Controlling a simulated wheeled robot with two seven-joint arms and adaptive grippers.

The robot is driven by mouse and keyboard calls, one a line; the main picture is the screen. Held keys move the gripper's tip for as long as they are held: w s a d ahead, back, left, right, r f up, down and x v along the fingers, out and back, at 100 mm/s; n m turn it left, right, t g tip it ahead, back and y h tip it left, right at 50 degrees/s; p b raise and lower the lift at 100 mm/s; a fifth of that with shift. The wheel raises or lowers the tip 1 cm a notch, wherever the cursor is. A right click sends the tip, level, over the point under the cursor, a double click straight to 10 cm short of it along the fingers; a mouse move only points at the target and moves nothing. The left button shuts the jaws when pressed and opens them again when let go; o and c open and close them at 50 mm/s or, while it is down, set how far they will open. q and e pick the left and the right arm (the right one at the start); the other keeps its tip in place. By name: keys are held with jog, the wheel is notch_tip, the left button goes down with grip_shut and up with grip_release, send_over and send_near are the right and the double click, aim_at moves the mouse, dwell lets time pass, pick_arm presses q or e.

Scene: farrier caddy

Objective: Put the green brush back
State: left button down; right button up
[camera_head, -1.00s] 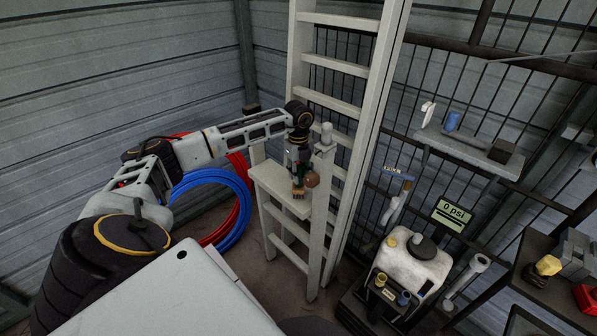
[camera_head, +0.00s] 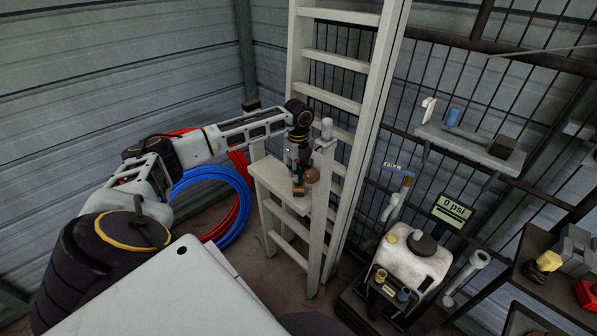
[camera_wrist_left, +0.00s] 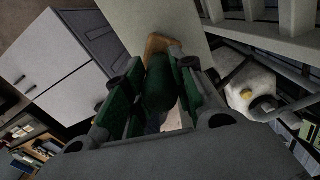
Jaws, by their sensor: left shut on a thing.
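My left gripper (camera_head: 299,180) points down over the pale top of a stepped stand (camera_head: 268,178). In the left wrist view it is shut on the green brush (camera_wrist_left: 159,84), a dark green body between the two fingers with a tan end (camera_wrist_left: 158,44) beyond them. In the head view the tan end shows small, just above or touching the stand top; I cannot tell which. The fingers hide most of the brush. My right gripper is not in view.
A tall pale ladder (camera_head: 345,100) rises behind the stand. Red and blue hoses (camera_head: 232,215) hang to the left. A white tank (camera_head: 412,262) stands at the lower right. A wall shelf (camera_head: 465,146) holds a blue cup (camera_head: 453,117) and a dark block.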

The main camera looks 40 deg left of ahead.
pick_arm(q)
jog(key=shift+f, duration=0.4)
dwell(0.4)
jog(key=c, duration=1.1)
grip_release()
jog(key=shift+r, duration=0.1)
jog(key=shift+r, duration=5.9)
